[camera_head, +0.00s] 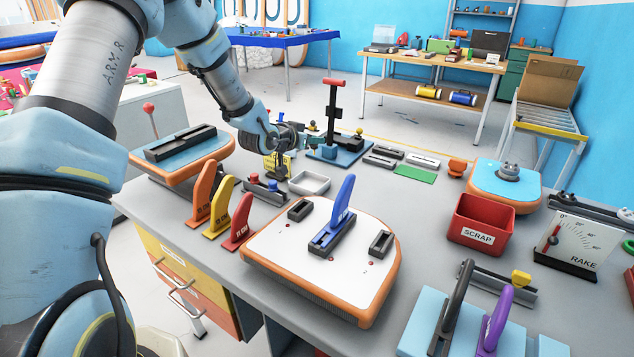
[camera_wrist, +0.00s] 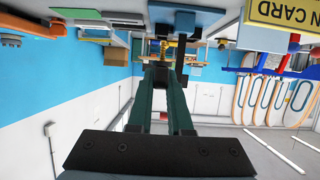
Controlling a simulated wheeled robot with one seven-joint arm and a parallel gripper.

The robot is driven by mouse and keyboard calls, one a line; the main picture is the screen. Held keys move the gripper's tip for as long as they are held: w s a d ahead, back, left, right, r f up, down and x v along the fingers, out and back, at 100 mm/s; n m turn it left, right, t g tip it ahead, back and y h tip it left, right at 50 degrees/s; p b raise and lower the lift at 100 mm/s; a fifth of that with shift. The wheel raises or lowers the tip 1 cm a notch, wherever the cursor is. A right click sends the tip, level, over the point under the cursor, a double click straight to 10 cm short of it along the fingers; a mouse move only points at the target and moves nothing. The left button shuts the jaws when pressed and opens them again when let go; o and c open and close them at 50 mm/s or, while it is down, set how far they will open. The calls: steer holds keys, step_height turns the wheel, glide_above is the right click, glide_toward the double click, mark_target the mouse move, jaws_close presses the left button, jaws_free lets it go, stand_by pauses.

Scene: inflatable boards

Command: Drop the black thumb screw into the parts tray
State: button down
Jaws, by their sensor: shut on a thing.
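My gripper (camera_head: 312,143) is level beside the black pump stand (camera_head: 333,115) with the red handle, pointing right toward it. In the wrist view its green fingers (camera_wrist: 160,72) reach away and come together at the tips on something small and dark, which I take for the black thumb screw. The screw is mostly hidden between the fingertips, and I cannot tell whether it still touches the stand. The parts tray (camera_head: 327,185) is a shallow, light grey, open tray on the bench, nearer than my gripper. It looks empty.
A rack with red and blue knobs (camera_head: 265,190) stands left of the tray. The white board with a blue lever (camera_head: 335,230) lies in front. A red scrap bin (camera_head: 482,219) stands right. Grey bench shows between.

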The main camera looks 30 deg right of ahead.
steer(key=shift+f+b, duration=1.2)
steer(key=shift+f, duration=1.6)
steer(key=c, duration=0.8)
jaws_free()
steer(key=shift+o, duration=0.2)
steer(key=shift+a, duration=0.1)
steer(key=b+v, duration=0.3)
steer(key=v, duration=0.7)
steer(key=shift+s+a, duration=0.25)
steer(key=shift+a, duration=0.05)
steer(key=shift+s+r, duration=0.1)
